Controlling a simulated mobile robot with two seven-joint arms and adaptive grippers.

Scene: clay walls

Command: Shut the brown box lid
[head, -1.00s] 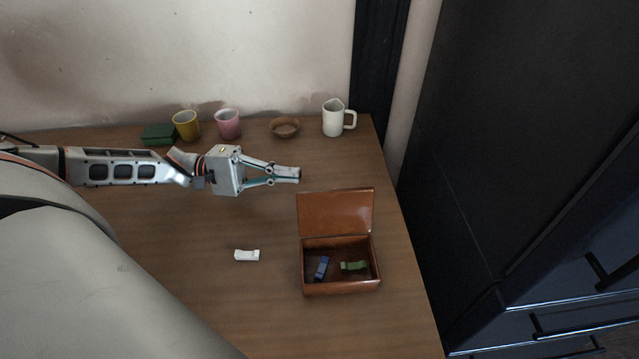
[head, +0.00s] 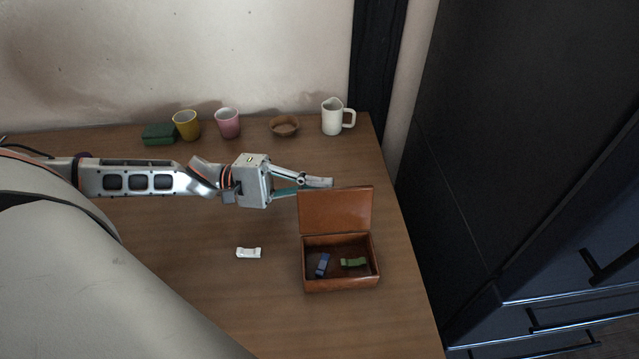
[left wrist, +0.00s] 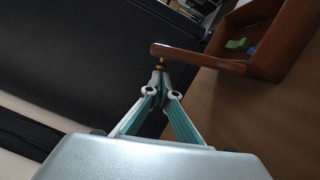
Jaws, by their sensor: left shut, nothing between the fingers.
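The brown box (head: 340,284) stands on the right part of the table, and its lid (head: 336,211) is up, leaning at the back. A blue toy car (head: 322,265) and a green toy car (head: 353,262) lie inside. My left gripper (head: 326,183) is shut and empty, at the back of the lid near its top edge. In the left wrist view the fingertips (left wrist: 160,68) are close to the lid's edge (left wrist: 200,58); I cannot tell whether they touch. The box also shows there (left wrist: 275,35). My right gripper is not in view.
A white toy car (head: 248,253) lies on the table left of the box. Dark cabinets are at right.

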